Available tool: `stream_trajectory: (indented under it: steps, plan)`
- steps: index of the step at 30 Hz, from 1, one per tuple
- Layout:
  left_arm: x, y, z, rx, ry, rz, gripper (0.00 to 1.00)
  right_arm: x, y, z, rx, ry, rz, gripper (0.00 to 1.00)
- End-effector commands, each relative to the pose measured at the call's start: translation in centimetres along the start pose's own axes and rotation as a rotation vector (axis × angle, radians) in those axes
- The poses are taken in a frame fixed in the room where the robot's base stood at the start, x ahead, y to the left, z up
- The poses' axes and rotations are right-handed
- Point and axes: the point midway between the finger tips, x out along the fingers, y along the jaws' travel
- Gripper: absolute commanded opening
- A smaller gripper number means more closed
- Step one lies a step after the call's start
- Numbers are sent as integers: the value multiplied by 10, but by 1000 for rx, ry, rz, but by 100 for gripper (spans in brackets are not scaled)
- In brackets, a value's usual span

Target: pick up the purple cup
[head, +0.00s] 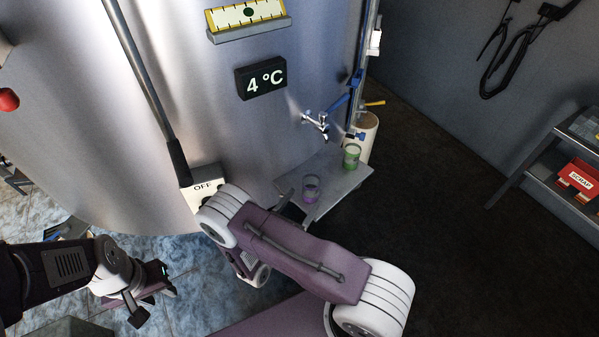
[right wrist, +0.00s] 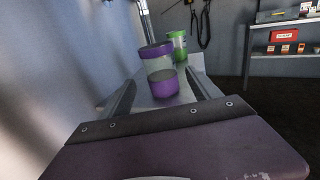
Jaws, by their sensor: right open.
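The purple cup (head: 311,188) stands upright on a small metal shelf (head: 342,188) in front of the tank. It has a clear middle with a purple rim and base. In the right wrist view the purple cup (right wrist: 160,72) stands ahead, in line with the gap between my fingers. My right gripper (right wrist: 162,92) is open and empty, its two fingers spread to either side of the cup's lower part; I cannot tell whether they touch it. In the head view my right arm partly hides this gripper. My left gripper (head: 153,300) is low at the left, far from the cup.
A green cup (head: 351,156) stands behind the purple one on the same shelf, close to it. A tap (head: 318,122) sticks out of the tank (head: 200,70) above the shelf. A rack with a red scrap bin (head: 580,178) is at the right. Floor between is clear.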

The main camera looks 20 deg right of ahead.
Motion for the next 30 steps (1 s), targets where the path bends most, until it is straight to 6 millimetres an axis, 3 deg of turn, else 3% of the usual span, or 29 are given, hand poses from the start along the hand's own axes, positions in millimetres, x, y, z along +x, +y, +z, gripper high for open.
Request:
stream_trajectory:
  steps: [3, 9, 16, 24, 30]
  plan:
    - [0, 0, 0, 0, 0, 0, 36, 1, 1, 0, -1, -2, 5, 72]
    - [-4, 0, 0, 0, 0, 0, 36, 31, 0, 1, -1, -1, -2, 72]
    - [-6, 0, -1, 0, 0, 0, 36, 44, 0, 2, -1, 0, -1, 72]
    - [-11, 0, -1, 0, 0, 0, 36, 88, 2, 5, 1, -1, -3, 72]
    - [-11, 0, -1, 0, 0, 0, 36, 91, 3, 4, -1, -1, 1, 72]
